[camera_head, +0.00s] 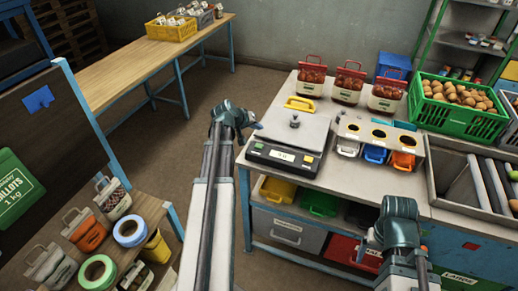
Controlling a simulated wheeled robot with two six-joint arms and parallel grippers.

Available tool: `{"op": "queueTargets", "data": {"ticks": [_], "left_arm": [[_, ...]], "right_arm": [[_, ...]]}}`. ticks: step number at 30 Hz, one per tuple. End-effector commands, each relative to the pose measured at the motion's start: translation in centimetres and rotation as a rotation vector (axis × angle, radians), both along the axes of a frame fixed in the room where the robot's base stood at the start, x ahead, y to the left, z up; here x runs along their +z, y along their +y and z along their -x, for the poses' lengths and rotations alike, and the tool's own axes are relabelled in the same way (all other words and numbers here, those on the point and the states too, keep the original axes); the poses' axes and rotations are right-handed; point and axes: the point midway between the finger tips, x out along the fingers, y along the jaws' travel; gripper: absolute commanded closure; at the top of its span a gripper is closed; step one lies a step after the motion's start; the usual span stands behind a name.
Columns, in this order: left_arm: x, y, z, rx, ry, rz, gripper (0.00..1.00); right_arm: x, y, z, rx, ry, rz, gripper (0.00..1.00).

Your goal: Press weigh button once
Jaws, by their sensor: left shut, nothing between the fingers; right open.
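A scale (308,138) with a flat grey platform stands at the left part of the grey workbench (340,178). Its dark front panel (270,153) has a lit display and small coloured buttons; which one is the weigh button I cannot tell. A small dark knob-like object (294,121) sits on the platform. My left gripper (256,126) is shut and empty, just left of the scale and apart from its panel. My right gripper (376,238) is at the bench's front edge, right of the scale; its fingers are small and partly hidden by its own body.
Right of the scale is a dispenser (378,133) with coloured scoops. Behind it stand several red-topped sacks (348,84) and a yellow-handled item (300,103). A green crate of potatoes (442,120) is at right. A side bench (140,205) at left holds sacks and tape rolls.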

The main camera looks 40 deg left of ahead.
Motion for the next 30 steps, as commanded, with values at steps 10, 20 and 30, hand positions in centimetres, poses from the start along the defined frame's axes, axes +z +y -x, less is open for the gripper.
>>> {"op": "queueTargets", "data": {"ticks": [10, 20, 30], "left_arm": [[-5.4, 0.0, 0.0, 0.000, 0.000, 0.000, 1.00], [-6.9, 0.0, 0.0, 0.000, 0.000, 0.000, 1.00], [-6.8, 0.0, 0.0, 0.000, 0.000, 0.000, 1.00]], "right_arm": [[-5.4, 0.0, 0.0, -0.001, 0.000, 0.000, 0.14], [-6.9, 0.0, 0.0, -0.001, 0.000, 0.000, 0.14], [-6.8, 0.0, 0.0, -0.001, 0.000, 0.000, 0.14]]}}
